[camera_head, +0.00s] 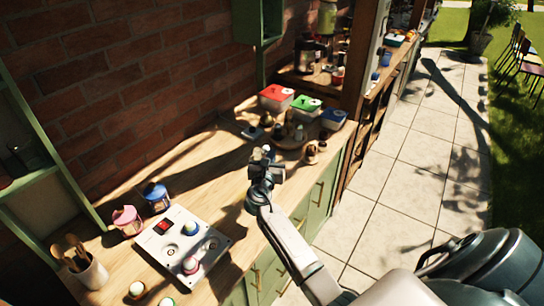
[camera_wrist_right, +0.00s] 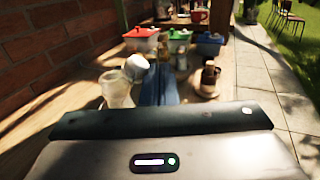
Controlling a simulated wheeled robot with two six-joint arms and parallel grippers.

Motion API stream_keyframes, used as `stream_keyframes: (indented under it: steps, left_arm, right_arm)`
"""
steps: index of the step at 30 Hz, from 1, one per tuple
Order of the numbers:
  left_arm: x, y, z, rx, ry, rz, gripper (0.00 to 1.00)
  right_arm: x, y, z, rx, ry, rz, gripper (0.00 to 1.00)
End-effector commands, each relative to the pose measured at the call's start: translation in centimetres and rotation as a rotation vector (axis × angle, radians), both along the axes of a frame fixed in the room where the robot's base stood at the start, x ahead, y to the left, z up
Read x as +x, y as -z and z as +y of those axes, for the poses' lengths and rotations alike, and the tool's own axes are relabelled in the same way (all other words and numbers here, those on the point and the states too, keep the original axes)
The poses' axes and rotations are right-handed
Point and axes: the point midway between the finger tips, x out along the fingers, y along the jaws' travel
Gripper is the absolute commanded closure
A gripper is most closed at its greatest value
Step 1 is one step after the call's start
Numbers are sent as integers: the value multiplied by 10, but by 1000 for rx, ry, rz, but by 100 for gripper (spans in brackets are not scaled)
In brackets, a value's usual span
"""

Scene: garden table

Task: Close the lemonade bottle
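My right gripper (camera_head: 266,154) is over the counter, near its front edge, left of a round tray with small bottles. In the right wrist view a pale, clear bottle-like vessel (camera_wrist_right: 116,90) stands just beyond the gripper body, to the left. It may be the lemonade bottle, but I cannot tell. My left gripper is not in view.
Red (camera_head: 276,96), green (camera_head: 306,104) and blue (camera_head: 333,118) lidded boxes stand behind the tray (camera_head: 288,143). Brown items (camera_head: 312,153) stand near the front edge. A white panel (camera_head: 160,246) and blue (camera_head: 156,196) and pink (camera_head: 127,220) jars are at left. Bare wood lies between.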

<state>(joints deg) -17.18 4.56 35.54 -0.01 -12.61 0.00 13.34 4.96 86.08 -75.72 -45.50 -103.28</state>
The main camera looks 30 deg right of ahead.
Motion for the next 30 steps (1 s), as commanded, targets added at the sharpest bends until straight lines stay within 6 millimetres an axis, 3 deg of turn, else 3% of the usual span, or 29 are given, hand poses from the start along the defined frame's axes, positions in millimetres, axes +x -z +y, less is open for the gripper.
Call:
stream_keyframes:
  steps: [30]
  left_arm:
    - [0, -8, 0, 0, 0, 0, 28]
  right_arm:
    - [10, -11, 9, 0, 0, 0, 100]
